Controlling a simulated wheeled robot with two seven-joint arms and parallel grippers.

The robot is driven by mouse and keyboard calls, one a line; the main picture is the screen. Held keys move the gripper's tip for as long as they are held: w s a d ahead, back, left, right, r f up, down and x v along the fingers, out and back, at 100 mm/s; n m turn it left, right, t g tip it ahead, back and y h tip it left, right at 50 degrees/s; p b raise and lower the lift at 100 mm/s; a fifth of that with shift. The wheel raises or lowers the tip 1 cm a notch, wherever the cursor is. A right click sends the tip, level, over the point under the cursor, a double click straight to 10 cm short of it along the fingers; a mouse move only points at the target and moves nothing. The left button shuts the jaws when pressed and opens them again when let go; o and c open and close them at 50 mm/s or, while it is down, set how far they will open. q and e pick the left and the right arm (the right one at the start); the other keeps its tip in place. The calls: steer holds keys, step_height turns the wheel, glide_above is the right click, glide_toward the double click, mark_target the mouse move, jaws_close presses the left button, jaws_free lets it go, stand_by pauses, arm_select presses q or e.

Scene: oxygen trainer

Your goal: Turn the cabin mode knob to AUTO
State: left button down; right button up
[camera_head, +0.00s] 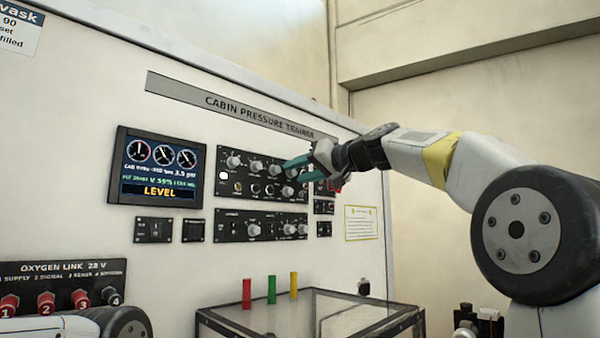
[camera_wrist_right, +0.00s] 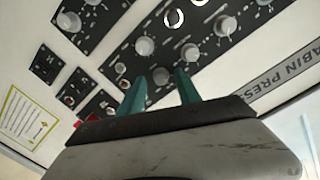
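The upper black control panel (camera_head: 222,190) carries several grey round knobs. Their small labels are too blurred to read, so I cannot tell which knob is the cabin mode knob. My right gripper (camera_head: 291,169) is at this panel's right end, its teal fingers pointing at the panel and covering part of it. In the right wrist view the gripper (camera_wrist_right: 160,92) is open, with one grey knob (camera_wrist_right: 160,76) showing between its fingertips. I cannot tell whether the fingers touch that knob. My left gripper is out of view.
A display (camera_head: 160,165) reading LEVEL is left of the knobs. A lower knob panel (camera_head: 262,226) sits below. A glass-topped case (camera_head: 325,318) stands in front, with red, green and yellow cylinders near it. An oxygen link panel (camera_head: 65,272) is at lower left.

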steer(key=v, duration=0.7)
steer(key=shift+s+d, duration=0.25)
steer(key=shift+d, duration=0.1)
stand_by(0.4)
